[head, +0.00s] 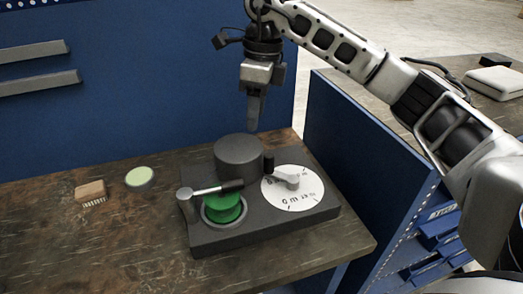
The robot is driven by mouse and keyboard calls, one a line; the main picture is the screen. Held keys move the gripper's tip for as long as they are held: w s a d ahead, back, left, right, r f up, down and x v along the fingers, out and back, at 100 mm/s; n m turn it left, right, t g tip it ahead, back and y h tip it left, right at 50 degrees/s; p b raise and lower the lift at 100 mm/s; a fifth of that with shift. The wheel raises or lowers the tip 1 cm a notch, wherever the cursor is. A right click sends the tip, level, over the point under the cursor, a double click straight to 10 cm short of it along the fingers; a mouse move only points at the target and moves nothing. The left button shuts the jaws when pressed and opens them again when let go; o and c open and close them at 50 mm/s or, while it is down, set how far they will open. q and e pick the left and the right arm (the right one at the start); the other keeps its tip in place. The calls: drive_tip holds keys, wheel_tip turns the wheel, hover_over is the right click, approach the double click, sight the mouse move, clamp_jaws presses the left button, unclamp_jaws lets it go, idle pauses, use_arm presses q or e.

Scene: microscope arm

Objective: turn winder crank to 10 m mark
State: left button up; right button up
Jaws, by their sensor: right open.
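The winder has a dark grey base (245,236) on the workbench. A white round dial (312,192) sits on its right part, with "0 m" readable at the front; other marks are too small or covered. A light grey crank (289,177) lies over the dial, its arm pointing left to an upright black knob (268,164). A green spool (222,210) sits at the left under a metal arm with a black sleeve (209,190). My right gripper (253,128) points down, open and empty, above the dark cylinder, apart from the crank. My left gripper is not in view.
A dark cylinder (239,154) stands at the back of the base. A wooden brush (91,191) and a round pale green-topped tin (139,177) lie left on the bench (135,245). A blue panel (150,90) rises behind; another blue partition (360,150) stands right.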

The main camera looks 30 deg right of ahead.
sight(268, 155)
drive_tip(key=shift+m+h, duration=0.3)
drive_tip(key=shift+h, duration=0.3)
drive_tip(key=d+f, duration=0.1)
drive_tip(key=f, duration=0.3)
drive_tip(key=d+f, duration=0.1)
drive_tip(key=f, duration=0.4)
drive_tip(key=d+f, duration=0.1)
drive_tip(key=f, duration=0.4)
drive_tip(key=shift+s+f, duration=0.1)
clamp_jaws()
